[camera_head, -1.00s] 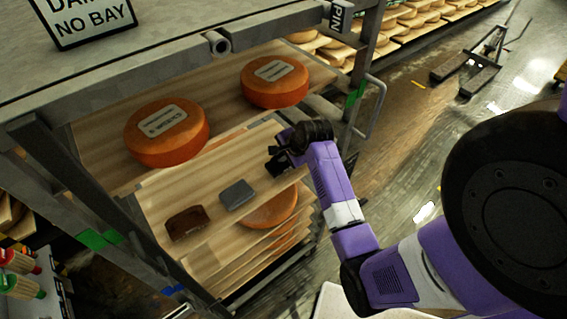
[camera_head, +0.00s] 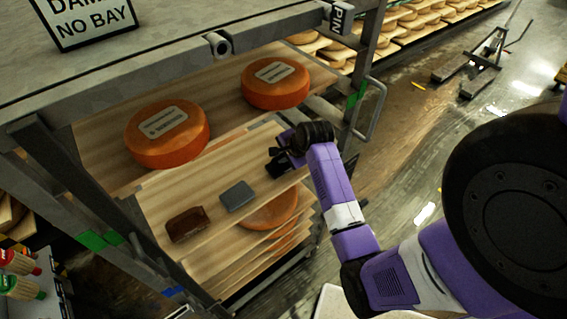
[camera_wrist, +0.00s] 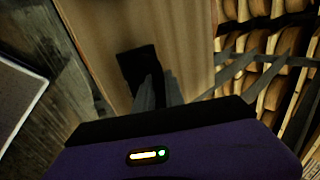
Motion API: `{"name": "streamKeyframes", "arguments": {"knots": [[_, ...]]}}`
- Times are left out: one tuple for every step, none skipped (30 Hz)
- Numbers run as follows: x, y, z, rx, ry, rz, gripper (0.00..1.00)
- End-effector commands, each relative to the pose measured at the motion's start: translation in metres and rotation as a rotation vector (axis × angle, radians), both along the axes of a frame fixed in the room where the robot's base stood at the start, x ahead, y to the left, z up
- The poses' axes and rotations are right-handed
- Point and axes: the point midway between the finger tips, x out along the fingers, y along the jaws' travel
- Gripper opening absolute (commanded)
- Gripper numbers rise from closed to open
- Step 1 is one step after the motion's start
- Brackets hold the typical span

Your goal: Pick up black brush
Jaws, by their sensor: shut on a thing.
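The black brush (camera_wrist: 136,64) shows in the wrist view as a dark block at the fingertips, over the wooden board. My gripper (camera_wrist: 158,92) is shut on it. In the head view my gripper (camera_head: 279,160) is at the right end of the pulled-out board, and the brush there is a dark shape that I cannot clearly part from the fingers. I cannot tell whether the brush still touches the board.
On the pulled-out board (camera_head: 165,195) lie a brown brush (camera_head: 187,224) and a grey block (camera_head: 238,196). Two orange cheese wheels (camera_head: 167,133) (camera_head: 275,83) sit on the shelf behind. The metal rack post (camera_head: 365,50) stands close behind my gripper.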

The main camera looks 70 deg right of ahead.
Motion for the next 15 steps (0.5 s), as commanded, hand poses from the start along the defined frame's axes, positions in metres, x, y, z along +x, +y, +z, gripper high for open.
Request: {"name": "streamKeyframes", "arguments": {"knots": [[0.000,0.000,0.001,-0.001,-0.001,0.000,0.00],[0.000,0.000,0.001,-0.001,-0.001,0.000,0.00],[0.000,0.000,0.001,-0.001,-0.002,0.000,0.00],[0.000,0.000,0.001,-0.001,-0.002,0.000,0.00],[0.000,0.000,0.002,-0.001,-0.002,0.000,0.00],[0.001,-0.001,0.004,-0.002,-0.001,-0.001,0.00],[0.001,-0.001,0.005,-0.002,-0.002,-0.001,0.00],[0.001,-0.001,0.007,-0.003,-0.003,-0.001,0.00],[0.001,-0.001,0.010,-0.003,-0.003,0.000,0.00],[0.001,-0.001,0.012,-0.003,-0.003,0.000,0.00],[0.001,-0.001,0.015,-0.004,-0.003,0.000,0.00],[0.001,-0.001,0.020,-0.004,-0.003,0.000,0.00],[0.001,-0.001,0.024,-0.005,-0.004,0.001,0.00],[0.001,-0.001,0.027,-0.004,-0.003,0.001,0.00],[0.001,-0.001,0.034,-0.005,-0.004,0.002,0.00]]}}
